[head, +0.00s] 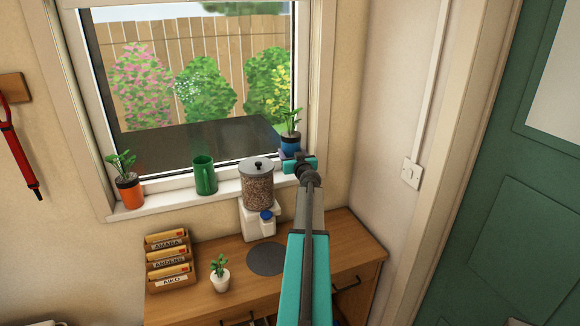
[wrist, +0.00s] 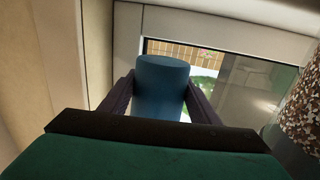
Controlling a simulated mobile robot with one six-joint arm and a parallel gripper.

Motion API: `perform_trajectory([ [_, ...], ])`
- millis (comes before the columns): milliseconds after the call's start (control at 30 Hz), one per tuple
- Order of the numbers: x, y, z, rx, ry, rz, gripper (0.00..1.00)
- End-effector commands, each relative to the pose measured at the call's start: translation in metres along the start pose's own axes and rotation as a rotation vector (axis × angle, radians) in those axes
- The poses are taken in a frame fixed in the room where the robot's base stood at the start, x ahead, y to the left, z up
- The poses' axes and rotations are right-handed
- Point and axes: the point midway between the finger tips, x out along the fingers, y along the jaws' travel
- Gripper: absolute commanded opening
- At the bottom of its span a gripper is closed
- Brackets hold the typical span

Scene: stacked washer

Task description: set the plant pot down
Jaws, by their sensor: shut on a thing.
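A blue plant pot (head: 290,143) with a leafy green plant (head: 290,119) is at the right end of the window, by the sill. My gripper (head: 298,163) is shut on this pot. In the wrist view the blue pot (wrist: 160,85) sits between my two dark fingers (wrist: 160,102), with some green behind it. My gripper hides the pot's lower part in the head view, so I cannot tell whether it touches the sill (head: 160,198).
A filled dispenser (head: 257,187) stands left of my gripper. The wooden cabinet (head: 345,250) bears a letter rack (head: 170,262), a white potted plant (head: 220,279) and a bare dark round mat (head: 267,259).

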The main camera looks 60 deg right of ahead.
Motion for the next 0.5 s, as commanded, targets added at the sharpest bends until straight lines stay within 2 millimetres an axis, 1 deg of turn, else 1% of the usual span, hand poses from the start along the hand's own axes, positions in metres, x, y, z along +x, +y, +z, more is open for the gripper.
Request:
perform_trajectory([
  [33,0.006,0.000,-0.001,0.000,0.001,0.000,0.34],
  [100,0.012,-0.001,-0.002,0.000,0.001,0.000,0.34],
  [133,0.010,-0.001,0.007,0.000,-0.001,0.000,0.34],
  [300,0.010,-0.001,0.025,0.000,-0.001,0.000,0.34],
  [400,0.010,-0.002,0.030,0.000,0.000,-0.001,0.34],
  [500,0.010,-0.002,0.030,-0.001,0.001,-0.001,0.34],
])
